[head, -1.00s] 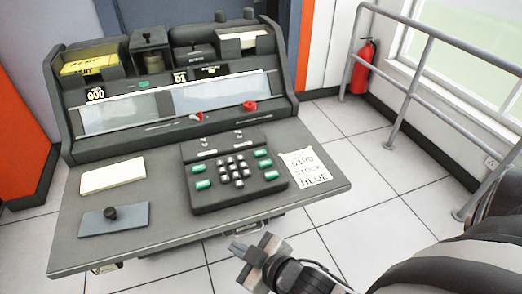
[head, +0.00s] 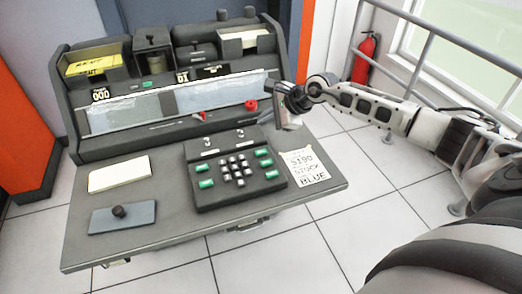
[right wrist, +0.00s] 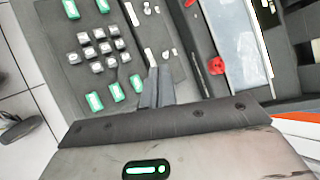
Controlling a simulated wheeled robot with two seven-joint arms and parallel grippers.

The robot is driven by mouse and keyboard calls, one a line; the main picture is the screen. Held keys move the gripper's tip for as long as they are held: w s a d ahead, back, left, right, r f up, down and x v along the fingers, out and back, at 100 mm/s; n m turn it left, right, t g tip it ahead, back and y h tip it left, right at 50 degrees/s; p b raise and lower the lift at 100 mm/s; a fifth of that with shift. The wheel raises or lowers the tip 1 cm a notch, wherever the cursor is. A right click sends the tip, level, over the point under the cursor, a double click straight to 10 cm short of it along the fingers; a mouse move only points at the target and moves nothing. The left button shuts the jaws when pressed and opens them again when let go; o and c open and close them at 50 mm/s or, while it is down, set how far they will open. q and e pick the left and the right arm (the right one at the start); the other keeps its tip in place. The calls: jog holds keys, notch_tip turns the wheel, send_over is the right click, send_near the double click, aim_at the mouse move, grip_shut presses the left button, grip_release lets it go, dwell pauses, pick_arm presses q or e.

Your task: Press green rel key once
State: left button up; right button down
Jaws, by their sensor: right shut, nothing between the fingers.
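A dark keypad (head: 237,170) sits on the desk top, with several pale number keys in the middle and green keys on both sides. Green keys show at its left (head: 205,183) and right (head: 266,163). Their labels are too small to read, so I cannot tell which is rel. My right gripper (head: 280,118) is above the console's right side, behind and right of the keypad, near the red knob. In the right wrist view its fingers (right wrist: 160,78) are together and empty, with three green keys (right wrist: 117,91) just left of them. My left gripper is not in view.
A handwritten note (head: 303,167) lies right of the keypad. The red knob (head: 250,105) stands behind. A grey railing (head: 430,50) runs along the right.

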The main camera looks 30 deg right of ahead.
aim_at(265, 152)
jog(key=shift+a, duration=0.1)
